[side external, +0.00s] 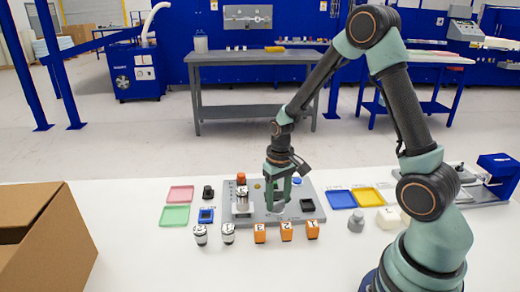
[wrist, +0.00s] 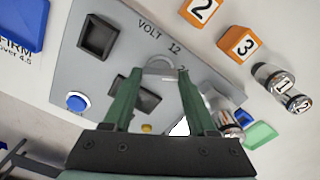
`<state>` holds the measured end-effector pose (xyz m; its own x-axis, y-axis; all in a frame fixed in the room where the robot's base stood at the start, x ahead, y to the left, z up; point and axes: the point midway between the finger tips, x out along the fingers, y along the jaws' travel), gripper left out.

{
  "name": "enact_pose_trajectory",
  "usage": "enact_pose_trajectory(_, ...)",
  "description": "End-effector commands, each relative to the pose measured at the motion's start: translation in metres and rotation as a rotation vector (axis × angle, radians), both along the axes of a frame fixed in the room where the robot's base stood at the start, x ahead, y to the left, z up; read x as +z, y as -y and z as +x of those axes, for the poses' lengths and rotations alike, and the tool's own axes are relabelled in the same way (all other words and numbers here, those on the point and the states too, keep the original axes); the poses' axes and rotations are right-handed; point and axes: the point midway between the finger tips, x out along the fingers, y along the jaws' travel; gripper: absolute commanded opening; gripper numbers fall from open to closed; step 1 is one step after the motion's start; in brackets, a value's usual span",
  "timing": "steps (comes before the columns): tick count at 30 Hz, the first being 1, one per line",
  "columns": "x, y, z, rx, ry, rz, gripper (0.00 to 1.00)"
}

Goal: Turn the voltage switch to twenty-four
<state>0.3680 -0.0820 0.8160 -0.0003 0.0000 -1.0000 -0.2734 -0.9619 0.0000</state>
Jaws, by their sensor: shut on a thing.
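The voltage switch (wrist: 160,66) is a grey round knob on the grey panel (wrist: 75,55). It lies beside the printed VOLT 12 label, and a second number is partly covered by a finger. My gripper (wrist: 160,72) points down at the panel with its two green fingers shut on the knob, one on each side. In the side view my gripper (side external: 278,198) is low over the middle of the panel (side external: 307,188). The fingers hide most of the knob, and I cannot tell which number it points to.
A silver cylinder (side external: 242,200) stands at the panel's left, near an orange cap (side external: 241,178). A blue button (wrist: 76,102) and a black square socket (wrist: 97,37) are on the panel. Several orange blocks (side external: 286,231) stand in front. A cardboard box (side external: 45,240) is at far left.

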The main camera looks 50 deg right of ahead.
Motion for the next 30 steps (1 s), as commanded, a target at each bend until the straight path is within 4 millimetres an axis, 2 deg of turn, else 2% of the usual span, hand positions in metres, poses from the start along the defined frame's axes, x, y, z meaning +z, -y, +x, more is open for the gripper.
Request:
enact_pose_trajectory(5,0.001,0.0,0.0,-0.002,0.0,0.0,0.02)
enact_pose_trajectory(6,0.001,0.0,0.0,-0.002,0.0,0.0,0.69)
enact_pose_trajectory(7,0.001,0.0,0.0,-0.002,0.0,0.0,0.8)
enact_pose_trajectory(8,0.001,0.0,0.0,-0.002,0.0,0.0,0.88)
enact_pose_trajectory(20,0.005,0.0,0.0,0.0,0.001,0.0,0.88)
enact_pose_trajectory(25,0.028,0.0,0.001,0.0,0.006,-0.002,0.88)
enact_pose_trajectory(30,0.064,0.0,0.002,0.0,0.007,-0.002,0.88)
